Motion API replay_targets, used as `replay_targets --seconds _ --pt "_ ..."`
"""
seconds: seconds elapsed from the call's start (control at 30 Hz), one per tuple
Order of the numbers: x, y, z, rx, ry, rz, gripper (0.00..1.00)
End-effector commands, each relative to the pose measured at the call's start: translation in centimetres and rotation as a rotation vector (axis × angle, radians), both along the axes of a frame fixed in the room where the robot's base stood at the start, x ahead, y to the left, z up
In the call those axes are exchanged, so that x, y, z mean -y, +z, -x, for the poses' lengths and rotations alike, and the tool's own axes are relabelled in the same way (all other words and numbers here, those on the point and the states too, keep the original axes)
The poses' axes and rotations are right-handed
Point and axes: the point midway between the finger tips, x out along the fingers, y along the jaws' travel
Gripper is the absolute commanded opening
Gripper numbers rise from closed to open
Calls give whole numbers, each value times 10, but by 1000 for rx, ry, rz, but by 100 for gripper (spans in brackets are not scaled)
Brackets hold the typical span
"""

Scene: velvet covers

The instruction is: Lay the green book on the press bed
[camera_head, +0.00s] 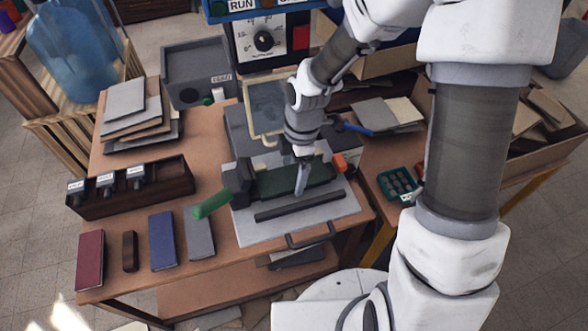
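The green book (272,184) is dark green and lies along the press bed (262,233), a grey metal plate on the wooden table. It lies behind a black bar (300,205) that crosses the plate. My gripper (302,180) points down at the middle of the book, with its fingertips over or against it. The fingers cover part of the book and line up in this view, so their gap does not show. I cannot tell whether they grip the book.
A green lever handle (212,204) sticks out left of the bed. Grey, blue (162,240), brown and maroon (90,260) pieces stand along the table's front left. A tool rack (130,192) and stacked boards (125,110) are behind them. A green tray (398,184) is at right.

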Motion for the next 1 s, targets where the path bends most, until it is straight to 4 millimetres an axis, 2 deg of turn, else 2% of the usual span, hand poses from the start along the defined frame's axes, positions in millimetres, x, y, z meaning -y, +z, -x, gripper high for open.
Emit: replay_targets --seconds 0.23,0.5,0.63,1.0 --pt "1 8 -1 3 -1 0 100" --pt "6 52 -3 5 -2 0 100" --pt "8 68 -3 3 -2 0 100" --pt "9 75 -2 -1 0 0 100"
